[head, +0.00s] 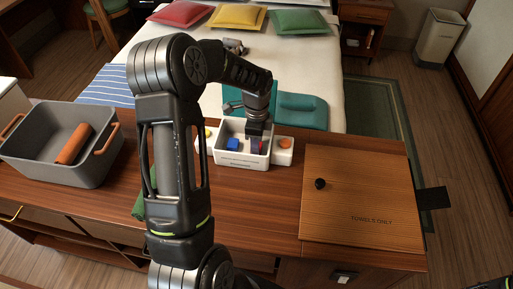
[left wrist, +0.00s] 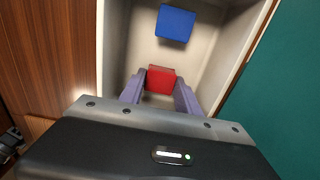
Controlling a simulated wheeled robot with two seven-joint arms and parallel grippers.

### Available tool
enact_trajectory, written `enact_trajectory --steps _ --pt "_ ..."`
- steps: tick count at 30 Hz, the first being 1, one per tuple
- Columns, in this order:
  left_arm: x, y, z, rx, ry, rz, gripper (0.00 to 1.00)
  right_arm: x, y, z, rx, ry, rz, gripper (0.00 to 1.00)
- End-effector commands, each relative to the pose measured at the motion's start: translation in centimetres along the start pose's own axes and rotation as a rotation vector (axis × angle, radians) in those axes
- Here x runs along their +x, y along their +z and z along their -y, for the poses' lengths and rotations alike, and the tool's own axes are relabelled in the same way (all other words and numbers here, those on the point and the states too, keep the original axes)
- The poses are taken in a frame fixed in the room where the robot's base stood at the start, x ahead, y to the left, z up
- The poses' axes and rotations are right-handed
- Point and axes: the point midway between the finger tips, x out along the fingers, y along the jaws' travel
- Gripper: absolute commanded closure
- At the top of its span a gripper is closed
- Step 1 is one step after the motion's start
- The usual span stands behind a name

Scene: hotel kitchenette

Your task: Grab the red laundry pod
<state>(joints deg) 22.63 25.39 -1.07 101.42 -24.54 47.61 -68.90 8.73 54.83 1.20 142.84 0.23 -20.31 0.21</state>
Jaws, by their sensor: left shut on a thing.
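The red laundry pod (left wrist: 161,80) shows between the two purple-grey fingers of my left gripper (left wrist: 160,92) in the left wrist view. The fingers are shut on it, inside a white open box (head: 231,158). In the head view my left gripper (head: 257,140) reaches down into the right part of that box, and only a sliver of red shows beside it. A blue pod (head: 233,144) lies in the same box, and it also shows ahead of the fingers in the left wrist view (left wrist: 175,23). My right gripper is in neither view.
A grey bin (head: 62,170) with orange handles holds an orange roll at the left of the wooden counter. White side pieces with a yellow and an orange (head: 285,143) round part flank the box. A wooden lid panel (head: 362,200) with a black knob lies at the right. A bed stands behind.

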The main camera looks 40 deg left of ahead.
Motion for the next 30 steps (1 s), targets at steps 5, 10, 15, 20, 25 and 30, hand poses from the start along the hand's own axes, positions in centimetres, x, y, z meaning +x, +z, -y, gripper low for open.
enact_trajectory --steps 5,10,15,20,25,30 --pt "0.0 0.0 0.0 0.000 0.000 0.000 0.99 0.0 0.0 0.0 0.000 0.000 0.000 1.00" --pt "-0.9 0.0 0.1 -0.001 -0.004 -0.001 0.99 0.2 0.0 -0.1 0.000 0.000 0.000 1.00" --pt "-3.5 0.0 0.1 0.000 -0.006 -0.001 0.99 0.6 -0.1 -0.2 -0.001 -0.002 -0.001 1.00" --pt "-6.7 -0.1 0.1 0.000 -0.006 -0.002 0.99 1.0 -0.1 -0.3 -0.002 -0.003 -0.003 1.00" --pt "-9.2 0.0 0.1 0.000 -0.002 0.000 0.99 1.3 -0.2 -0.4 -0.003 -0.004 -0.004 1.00" --pt "-10.1 0.0 0.0 0.000 0.000 0.000 0.99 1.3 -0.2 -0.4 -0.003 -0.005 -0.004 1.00"
